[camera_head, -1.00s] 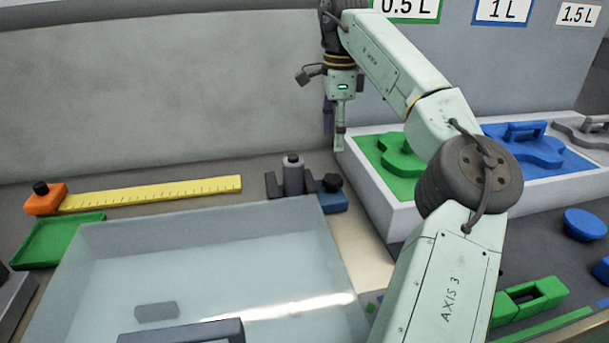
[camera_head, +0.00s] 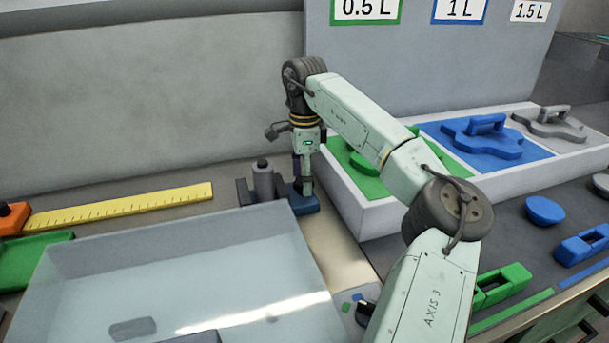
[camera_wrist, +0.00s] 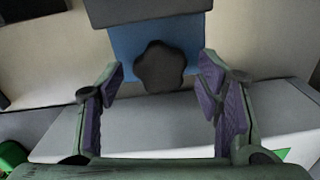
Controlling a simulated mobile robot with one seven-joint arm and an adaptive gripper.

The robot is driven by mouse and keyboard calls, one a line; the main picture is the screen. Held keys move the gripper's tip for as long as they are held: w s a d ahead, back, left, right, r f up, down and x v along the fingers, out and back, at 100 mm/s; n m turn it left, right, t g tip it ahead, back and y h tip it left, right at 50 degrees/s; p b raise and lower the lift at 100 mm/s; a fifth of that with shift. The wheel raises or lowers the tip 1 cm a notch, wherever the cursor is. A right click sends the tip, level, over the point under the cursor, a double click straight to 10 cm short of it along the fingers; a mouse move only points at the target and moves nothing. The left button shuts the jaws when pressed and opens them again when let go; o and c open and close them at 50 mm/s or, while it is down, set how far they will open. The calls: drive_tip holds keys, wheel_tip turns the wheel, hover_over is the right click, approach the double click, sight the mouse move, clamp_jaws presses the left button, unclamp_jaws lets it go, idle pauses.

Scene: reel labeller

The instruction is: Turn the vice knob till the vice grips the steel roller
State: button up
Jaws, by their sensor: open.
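The steel roller (camera_head: 263,181) stands upright between the dark jaws of the vice (camera_head: 244,191). Whether both jaws touch it is not clear. The vice's blue block (camera_head: 307,206) is at its right. The dark lobed vice knob (camera_wrist: 161,66) sits on the blue block in the wrist view; in the head view my gripper mostly hides it. My gripper (camera_head: 304,186) points down over the knob. Its purple-padded fingers are open, one on each side of the knob with a gap on both sides, in the wrist view (camera_wrist: 162,78).
A clear bin (camera_head: 170,270) lies in front of the vice. A yellow ruler (camera_head: 120,205) lies to its left. A white tray (camera_head: 365,215) with green, blue and grey lidded shapes stands close on the right. A grey wall rises behind.

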drive_tip(key=shift+c, duration=0.3)
drive_tip(key=c, duration=1.1)
drive_tip(key=m, duration=0.5)
drive_tip(key=shift+m, duration=0.4)
drive_tip(key=m, duration=0.6)
drive_tip(key=shift+s, duration=0.1)
drive_tip(key=shift+m, duration=0.4)
